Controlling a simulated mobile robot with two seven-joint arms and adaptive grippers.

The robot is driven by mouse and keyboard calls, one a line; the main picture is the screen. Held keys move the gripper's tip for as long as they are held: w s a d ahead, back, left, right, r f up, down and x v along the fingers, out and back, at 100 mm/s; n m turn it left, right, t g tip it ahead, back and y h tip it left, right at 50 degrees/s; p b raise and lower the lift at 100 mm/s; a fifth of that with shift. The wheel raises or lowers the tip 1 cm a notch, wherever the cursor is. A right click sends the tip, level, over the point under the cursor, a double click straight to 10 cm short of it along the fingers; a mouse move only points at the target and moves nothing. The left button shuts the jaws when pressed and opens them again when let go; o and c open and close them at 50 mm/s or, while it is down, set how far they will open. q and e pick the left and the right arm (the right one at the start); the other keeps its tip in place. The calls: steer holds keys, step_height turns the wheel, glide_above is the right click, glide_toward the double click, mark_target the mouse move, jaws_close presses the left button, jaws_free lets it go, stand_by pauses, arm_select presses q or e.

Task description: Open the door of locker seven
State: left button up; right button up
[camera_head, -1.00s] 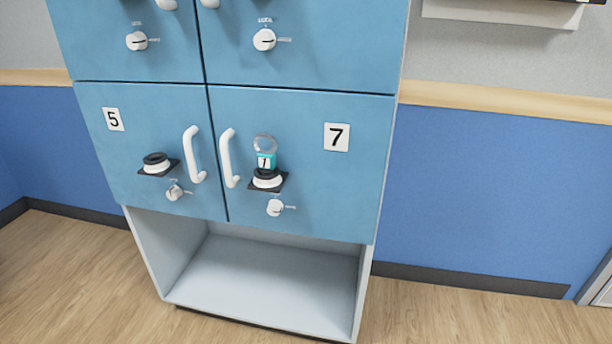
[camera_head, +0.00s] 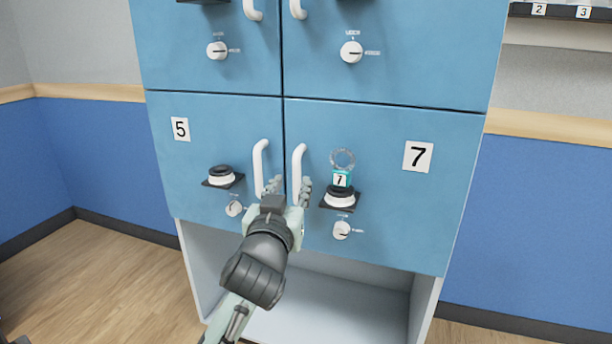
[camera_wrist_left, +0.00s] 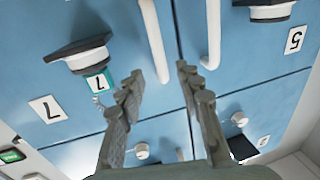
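The door of locker seven (camera_head: 440,210) is blue, flat and closed, with a "7" label (camera_head: 417,156). Its white vertical handle (camera_head: 299,170) is near the door's left edge; the handle also shows in the left wrist view (camera_wrist_left: 152,38). My left gripper (camera_head: 289,186) is open in front of the handle's lower part. In the left wrist view, the handle's end appears between the two spread fingertips (camera_wrist_left: 160,78); contact cannot be told. A black-and-white round magnet holder (camera_head: 340,195) with a teal "7" tag (camera_head: 342,179) and ring is right of the handle. My right gripper is not in view.
Locker five's handle (camera_head: 260,168) is close on the left, beside my fingers. A small knob (camera_head: 341,230) is below the holder on door seven. An open shelf (camera_head: 350,308) lies beneath. Blue wall (camera_head: 540,230) and free space are to the right.

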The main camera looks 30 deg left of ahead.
mark_target(296, 174)
arm_select(q)
steer(key=x, duration=0.7)
steer(key=shift+w+a+f, duration=0.1)
steer(key=shift+w, duration=0.05)
jaws_close()
